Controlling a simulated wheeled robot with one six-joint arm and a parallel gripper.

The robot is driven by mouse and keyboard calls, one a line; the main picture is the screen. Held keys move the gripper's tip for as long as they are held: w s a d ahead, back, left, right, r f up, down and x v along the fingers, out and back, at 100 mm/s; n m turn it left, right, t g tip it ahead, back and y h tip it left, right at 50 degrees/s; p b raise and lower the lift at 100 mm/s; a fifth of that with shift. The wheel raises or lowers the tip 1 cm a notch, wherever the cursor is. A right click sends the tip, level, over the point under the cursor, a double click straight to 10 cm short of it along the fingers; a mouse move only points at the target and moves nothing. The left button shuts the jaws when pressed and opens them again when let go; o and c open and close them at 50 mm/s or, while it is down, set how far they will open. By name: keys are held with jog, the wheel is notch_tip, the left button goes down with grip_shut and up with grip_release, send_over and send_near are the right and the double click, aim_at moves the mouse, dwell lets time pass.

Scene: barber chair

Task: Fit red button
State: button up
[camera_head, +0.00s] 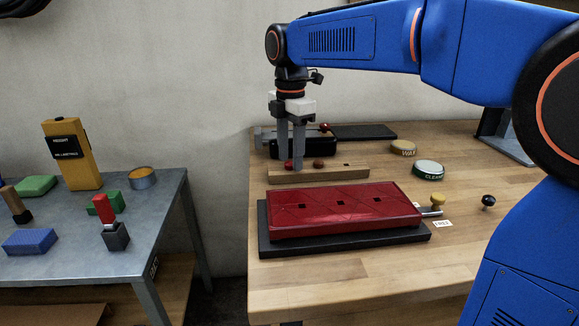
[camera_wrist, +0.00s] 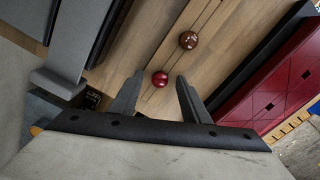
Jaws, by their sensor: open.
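A red button (camera_head: 289,165) sits in the wooden strip (camera_head: 340,174) near its left end; it also shows in the wrist view (camera_wrist: 160,79). A brown button (camera_head: 319,164) sits to its right in the same strip. My gripper (camera_head: 291,163) points down over the strip's left part, open. In the wrist view the fingers (camera_wrist: 157,88) stand apart with the red button between or just past their tips; contact cannot be told. The red padded cushion (camera_head: 340,208) has several dark square holes and lies on a black base (camera_head: 262,245) in front of the strip.
Behind the strip is a black vise-like block (camera_head: 290,147) with a red knob. A wax tin (camera_head: 403,148), a clean tin (camera_head: 429,168) and knobs (camera_head: 488,201) stand to the right. A grey side table (camera_head: 75,262) holds several items. The wooden table's front is clear.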

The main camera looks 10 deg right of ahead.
jog(key=shift+f, duration=0.35)
jog(key=shift+c, duration=0.3)
grip_shut()
jog(key=shift+r, duration=0.1)
